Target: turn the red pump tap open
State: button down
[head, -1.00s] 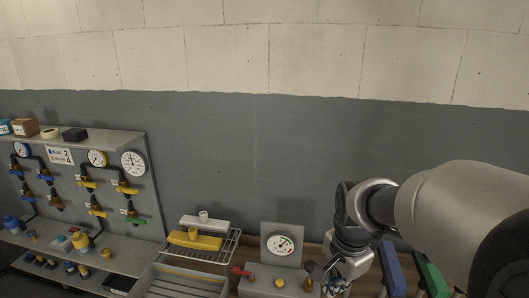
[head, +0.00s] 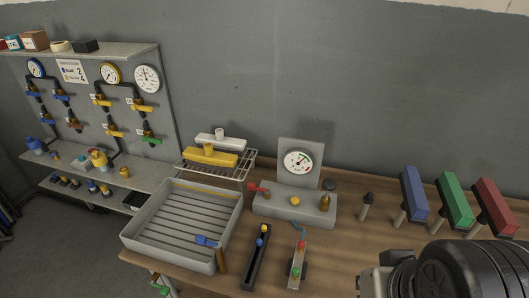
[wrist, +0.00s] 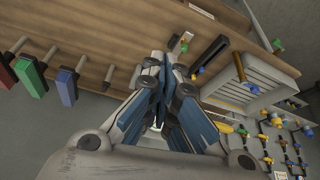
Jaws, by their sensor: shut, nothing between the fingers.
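The red pump tap (head: 258,187) is a small red lever on the left end of a grey pump box (head: 295,207) on the wooden bench. A round pressure gauge (head: 298,162) stands on a panel behind the box. A yellow knob (head: 295,201) and a brown-orange fitting (head: 325,202) are on the same box. My gripper (wrist: 165,100) shows in the wrist view with its blue-grey fingers shut and empty. It covers the middle of that view, and I cannot make out the red tap there. In the head view only part of my arm shows at the lower right, apart from the tap.
A grey slatted tray (head: 185,225) stands left of the pump, with a wire rack (head: 245,172) behind. A black trough (head: 255,258) and a block with red and green knobs (head: 298,265) lie in front. Blue (head: 413,193), green (head: 456,200) and red (head: 494,208) blocks stand at right.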

aim_at(250, 186)
jog(key=i+j, duration=0.2)
jog(key=j, duration=0.2)
jog(key=i+j, duration=0.2)
jog(key=j, duration=0.2)
jog(key=i+j, duration=0.2)
jog(key=j, duration=0.2)
